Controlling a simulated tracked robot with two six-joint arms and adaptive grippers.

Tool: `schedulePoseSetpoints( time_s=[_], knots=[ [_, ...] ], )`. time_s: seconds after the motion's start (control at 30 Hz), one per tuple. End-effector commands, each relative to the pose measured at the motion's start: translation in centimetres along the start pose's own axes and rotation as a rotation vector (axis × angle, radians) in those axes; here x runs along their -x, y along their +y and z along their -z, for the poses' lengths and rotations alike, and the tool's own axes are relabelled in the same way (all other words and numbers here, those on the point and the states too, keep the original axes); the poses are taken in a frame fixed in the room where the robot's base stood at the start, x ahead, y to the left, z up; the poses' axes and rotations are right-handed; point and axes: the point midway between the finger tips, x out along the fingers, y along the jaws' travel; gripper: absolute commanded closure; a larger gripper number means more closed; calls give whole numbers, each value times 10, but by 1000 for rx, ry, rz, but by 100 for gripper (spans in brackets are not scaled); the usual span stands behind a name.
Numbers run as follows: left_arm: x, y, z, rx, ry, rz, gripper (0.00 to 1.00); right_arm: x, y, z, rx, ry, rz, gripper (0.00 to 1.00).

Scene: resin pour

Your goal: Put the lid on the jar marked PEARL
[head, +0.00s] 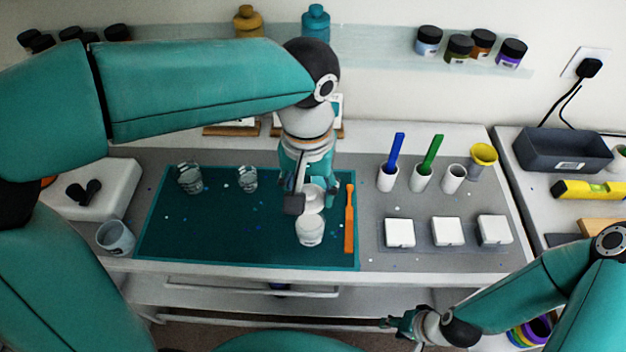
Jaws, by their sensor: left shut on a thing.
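A small jar with whitish contents (310,232) stands upright on the teal mat (215,235), near its right side. No marking on it is readable at this size. My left gripper (305,203) reaches down from above, just behind the jar in the picture. It is shut on a pale round thing that looks like the lid (314,196). The lid appears above or just behind the jar's top; I cannot tell whether they touch. My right gripper (393,322) is low at the front, below the table edge and away from the jar; its fingers are too small to judge.
An orange stick (349,218) lies right of the jar. Two clear cups (189,178) (247,179) stand at the mat's back left. White cups with blue and green tools (388,178) and white boxes (447,231) stand right. Several dark-lidded jars (459,48) line the wall shelf.

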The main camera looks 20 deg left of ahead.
Motion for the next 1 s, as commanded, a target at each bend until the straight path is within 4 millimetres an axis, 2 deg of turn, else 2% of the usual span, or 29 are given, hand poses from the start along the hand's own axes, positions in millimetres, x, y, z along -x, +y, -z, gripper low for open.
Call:
schedulePoseSetpoints(
  time_s=[0.6,1.0],
  knots=[
    [-54,0,1,-2,0,0,59,-43,16,0,0,0,0,60],
    [-60,0,1,-1,0,0,59,-48,17,0,0,0,0,60]
  ],
)
